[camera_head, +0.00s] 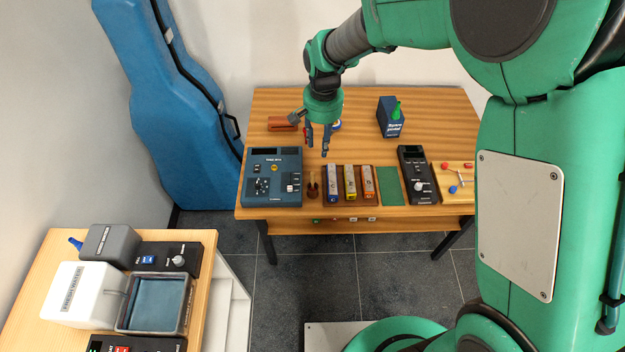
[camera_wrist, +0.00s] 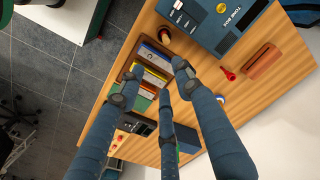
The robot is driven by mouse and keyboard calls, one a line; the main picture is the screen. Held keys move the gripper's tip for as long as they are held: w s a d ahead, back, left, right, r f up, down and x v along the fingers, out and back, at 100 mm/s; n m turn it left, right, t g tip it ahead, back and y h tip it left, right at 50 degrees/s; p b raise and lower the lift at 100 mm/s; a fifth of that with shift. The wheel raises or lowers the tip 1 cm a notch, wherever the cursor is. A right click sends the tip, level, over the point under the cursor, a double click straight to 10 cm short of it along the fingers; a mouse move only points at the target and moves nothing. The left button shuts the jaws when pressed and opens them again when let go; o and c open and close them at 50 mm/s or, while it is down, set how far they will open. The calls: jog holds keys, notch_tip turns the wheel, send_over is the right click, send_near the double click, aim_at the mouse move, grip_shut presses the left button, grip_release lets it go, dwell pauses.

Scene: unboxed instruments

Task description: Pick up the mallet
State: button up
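A small red piece (camera_wrist: 228,74) with a short stem lies on the table beside a reddish-brown block in the wrist view; it may be the mallet, but I cannot tell. In the head view, a thin stick with a blue end (camera_head: 453,189) lies on a pale board at the right and could also be a mallet. My gripper (camera_head: 318,143) points down above the table, behind the row of small boxes. In the wrist view its blue-grey fingers (camera_wrist: 157,82) are spread apart with nothing between them.
The reddish-brown block (camera_head: 282,123) lies at the back left of the table (camera_head: 440,105). A blue tuner-like device (camera_head: 273,165), boxes in a brown holder (camera_head: 350,170), a green pad (camera_head: 389,186), a black device (camera_head: 417,175) and a dark blue box (camera_head: 389,122) stand around. Bare wood shows between.

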send_over(313, 173)
notch_tip(313, 173, down, 4)
jog(key=shift+w+d+f, duration=0.1)
jog(key=shift+w+f, duration=0.05)
jog(key=shift+f, duration=0.05)
jog(key=shift+f+b, duration=0.5)
jog(key=shift+f, duration=3.8)
jog(key=shift+f, duration=0.1)
jog(key=shift+f+b, duration=0.55)
jog(key=shift+f, duration=1.95)
grip_shut()
